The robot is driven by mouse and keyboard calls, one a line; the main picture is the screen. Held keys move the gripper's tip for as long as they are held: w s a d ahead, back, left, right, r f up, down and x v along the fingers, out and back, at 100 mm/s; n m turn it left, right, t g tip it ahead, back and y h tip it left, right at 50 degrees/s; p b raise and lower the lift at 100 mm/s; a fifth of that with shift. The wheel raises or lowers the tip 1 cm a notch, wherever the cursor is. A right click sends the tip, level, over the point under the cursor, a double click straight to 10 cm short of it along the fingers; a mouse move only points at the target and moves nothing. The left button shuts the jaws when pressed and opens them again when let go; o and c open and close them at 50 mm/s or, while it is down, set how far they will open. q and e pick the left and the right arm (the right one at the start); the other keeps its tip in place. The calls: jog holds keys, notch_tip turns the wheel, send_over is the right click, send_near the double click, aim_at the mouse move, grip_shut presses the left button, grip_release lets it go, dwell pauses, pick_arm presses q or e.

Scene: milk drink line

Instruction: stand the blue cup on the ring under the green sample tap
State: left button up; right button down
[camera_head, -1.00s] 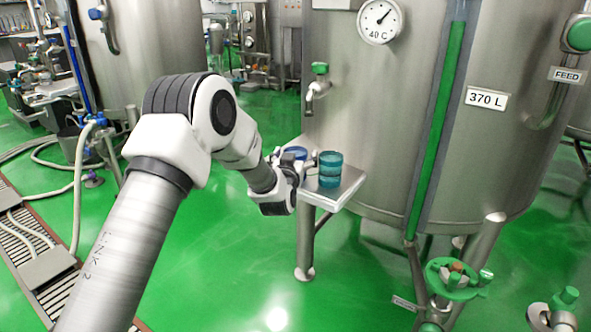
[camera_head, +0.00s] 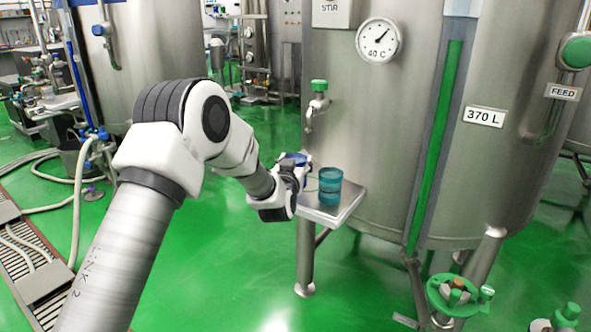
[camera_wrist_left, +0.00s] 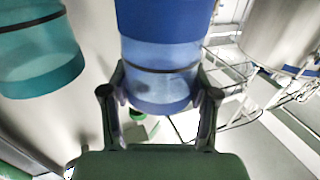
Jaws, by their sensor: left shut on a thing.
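My left gripper (camera_head: 302,174) is shut on the blue cup (camera_head: 297,158), which shows only in part behind the fingers in the head view. In the left wrist view the blue cup (camera_wrist_left: 160,65) is between the two fingers, with a dark band around it. The green sample tap (camera_head: 318,90) is on the tank wall, above and slightly right of the blue cup. A teal cup (camera_head: 330,187) stands on the steel shelf (camera_head: 345,202), just right of the gripper. I cannot make out the ring clearly. My right gripper is not in view.
The teal cup (camera_wrist_left: 40,55) is close on the left in the left wrist view. The big tank (camera_head: 390,130) rises right behind the shelf. A green fitting (camera_head: 452,294) is low at the right. The green floor before the shelf is clear.

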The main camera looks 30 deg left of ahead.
pick_arm(q)
jog(key=w+d+r+v, duration=0.1)
jog(key=d+r+v, duration=0.1)
jog(key=v, duration=1.4)
jog(key=s+d+f+m+h, duration=0.1)
jog(key=d+f, duration=0.2)
jog(key=f, duration=0.6)
jog(key=s+d+f+m+h, duration=0.15)
jog(key=d+f, duration=0.25)
jog(key=f, duration=0.4)
jog(key=d+f+h, duration=0.2)
jog(key=d+f, duration=0.1)
jog(key=f, duration=0.6)
jog(key=s+r+p, duration=0.1)
jog(key=r+p, duration=0.7)
jog(key=r, duration=0.3)
jog(key=s+d+r+p, duration=0.1)
jog(key=s+r+p, duration=0.1)
jog(key=r+p, duration=0.6)
notch_tip(320, 180, up, 3)
jog(key=shift+s+d+r+m+t+h+p, duration=0.1)
jog(key=shift+s+d+m+t+h+p, duration=0.1)
jog(key=shift+d+m+t+h+p, duration=0.2)
jog(key=shift+a, duration=0.1)
